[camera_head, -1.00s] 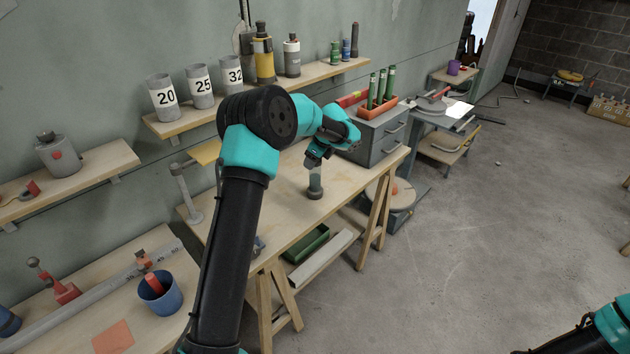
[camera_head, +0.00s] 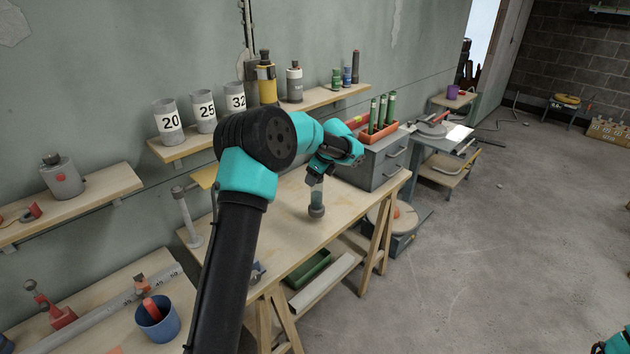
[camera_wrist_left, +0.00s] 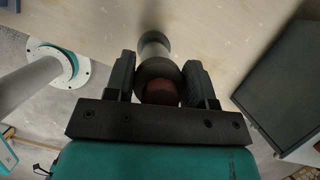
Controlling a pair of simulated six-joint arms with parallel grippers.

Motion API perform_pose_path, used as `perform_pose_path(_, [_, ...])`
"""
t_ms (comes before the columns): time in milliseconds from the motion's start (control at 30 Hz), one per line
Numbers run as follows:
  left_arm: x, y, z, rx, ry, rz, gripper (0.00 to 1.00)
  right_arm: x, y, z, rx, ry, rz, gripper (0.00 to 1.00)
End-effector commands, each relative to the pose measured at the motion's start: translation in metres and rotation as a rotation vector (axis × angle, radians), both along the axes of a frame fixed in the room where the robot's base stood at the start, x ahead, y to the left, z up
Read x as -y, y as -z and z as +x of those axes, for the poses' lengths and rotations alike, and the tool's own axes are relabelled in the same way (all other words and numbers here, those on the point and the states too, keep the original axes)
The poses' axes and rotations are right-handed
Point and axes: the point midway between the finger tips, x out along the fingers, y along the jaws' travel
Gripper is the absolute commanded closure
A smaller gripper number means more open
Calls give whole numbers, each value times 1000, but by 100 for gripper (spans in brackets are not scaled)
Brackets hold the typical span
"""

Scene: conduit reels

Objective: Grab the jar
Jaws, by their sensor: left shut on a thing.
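The jar (camera_head: 316,198) is a small, narrow container with a translucent grey-green body and a wider grey lower end. It stands upright at the wooden workbench (camera_head: 290,245), near its front edge; I cannot tell whether its base touches the top. My left gripper (camera_head: 315,180) points down and is shut on its upper part. In the left wrist view the jar (camera_wrist_left: 155,48) sits between both dark fingers of the gripper (camera_wrist_left: 162,78), with a reddish-brown end facing the camera.
A grey drawer cabinet (camera_head: 384,162) with an orange tray (camera_head: 378,133) of green tubes stands right of the jar. A wall shelf (camera_head: 330,97) with containers runs behind. A lower bench at left holds a blue cup (camera_head: 158,322). The bench top around the jar is mostly clear.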

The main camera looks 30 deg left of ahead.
Motion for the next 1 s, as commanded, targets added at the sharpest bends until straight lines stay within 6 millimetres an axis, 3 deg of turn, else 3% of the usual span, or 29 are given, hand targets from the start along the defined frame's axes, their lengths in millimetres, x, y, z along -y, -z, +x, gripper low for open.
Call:
perform_pose_path(267, [19, -4, -30, 0, 3, 0, 93, 0, 0, 0, 0, 0, 0, 43])
perform_pose_path(700, [66, -12, -106, 1, 3, 0, 93, 0, 0, 0, 0, 0, 0, 43])
perform_pose_path(1000, [80, -14, -130, 1, -1, 0, 93, 0, 0, 0, 0, 0, 0, 43])
